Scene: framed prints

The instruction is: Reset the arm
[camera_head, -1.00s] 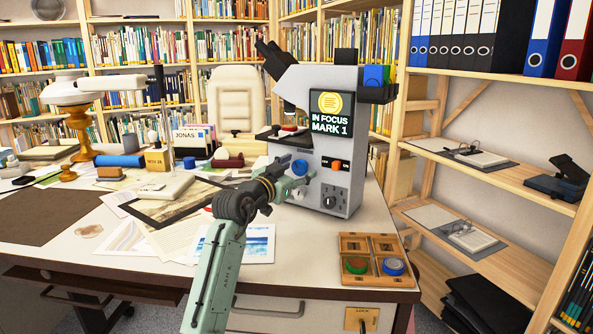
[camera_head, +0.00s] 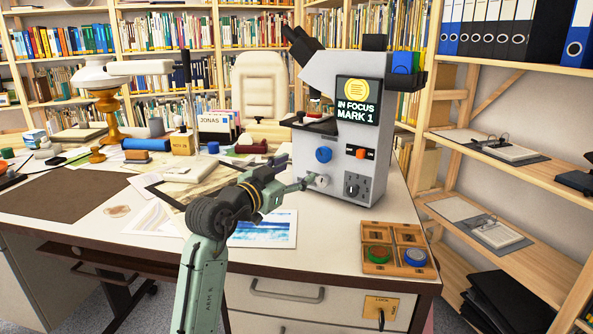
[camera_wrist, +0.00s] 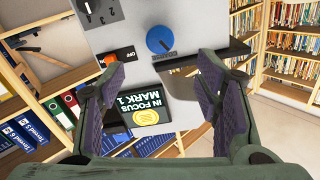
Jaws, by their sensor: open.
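My green arm reaches up from the bottom of the head view, and my gripper (camera_head: 306,182) is in front of the lower left face of a grey microscope (camera_head: 358,150). In the wrist view my gripper (camera_wrist: 160,100) is open, with its two purple-padded fingers apart and nothing between them. Beyond the fingers, the wrist view shows the microscope's face with a blue knob (camera_wrist: 160,40), an orange switch (camera_wrist: 124,53) and a lit screen (camera_wrist: 145,105). The screen reads "IN FOCUS MARK 1". I cannot tell whether the fingers touch the microscope.
A lamp (camera_head: 100,90), a box of files marked JONAS (camera_head: 215,125) and papers crowd the left and back. A blue seascape print (camera_head: 263,230) lies beside my arm. Shelves (camera_head: 500,185) stand at right.

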